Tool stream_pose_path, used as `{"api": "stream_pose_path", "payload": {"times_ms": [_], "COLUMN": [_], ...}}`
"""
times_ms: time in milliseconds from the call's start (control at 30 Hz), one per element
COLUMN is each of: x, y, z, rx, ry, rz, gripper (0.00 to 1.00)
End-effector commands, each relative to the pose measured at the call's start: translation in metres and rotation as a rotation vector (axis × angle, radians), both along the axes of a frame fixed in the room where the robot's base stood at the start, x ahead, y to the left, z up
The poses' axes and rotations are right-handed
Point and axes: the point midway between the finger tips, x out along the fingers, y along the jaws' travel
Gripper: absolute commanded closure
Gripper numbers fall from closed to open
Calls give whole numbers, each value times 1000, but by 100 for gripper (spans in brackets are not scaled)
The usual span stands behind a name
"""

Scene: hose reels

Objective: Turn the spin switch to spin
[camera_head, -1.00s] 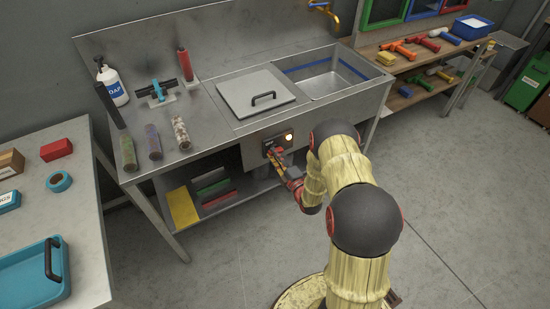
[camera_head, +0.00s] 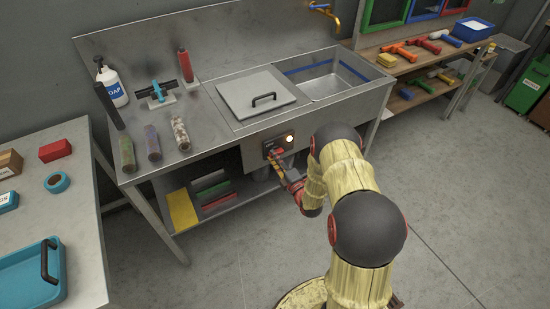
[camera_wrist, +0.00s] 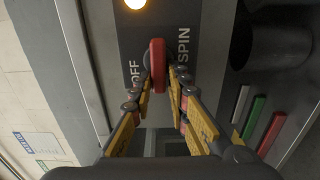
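The red spin switch (camera_wrist: 157,66) is a long knob on a dark panel under the sink's front edge. In the wrist view it lies between the OFF label (camera_wrist: 135,72) and the SPIN label (camera_wrist: 184,47), with its long side running up the picture. It also shows small in the head view (camera_head: 277,151). My gripper (camera_wrist: 160,68) has one fingertip on each side of the knob, drawn in close and seemingly shut on it. Any thin gap at the fingertips is hard to see. A lit round lamp (camera_head: 290,138) sits beside the switch.
The steel sink bench (camera_head: 215,135) carries a lidded basin (camera_head: 255,92), a soap bottle (camera_head: 111,85) and several rollers. Its lower shelf holds coloured trays (camera_head: 212,188). A side table (camera_head: 85,215) stands at left. The floor at right is clear.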

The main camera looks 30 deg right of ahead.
Motion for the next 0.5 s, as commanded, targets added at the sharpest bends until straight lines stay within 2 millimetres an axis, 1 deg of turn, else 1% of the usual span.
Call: {"api": "stream_pose_path", "payload": {"times_ms": [33,200,233,500], "x": [0,0,0,-1], "y": [0,0,-1,-1], "z": [0,0,0,1], "rx": [0,1,1,1], "ry": [0,-1,-1,-1], "rz": [0,-1,-1,-2], "gripper": [79,69,68,68]}}
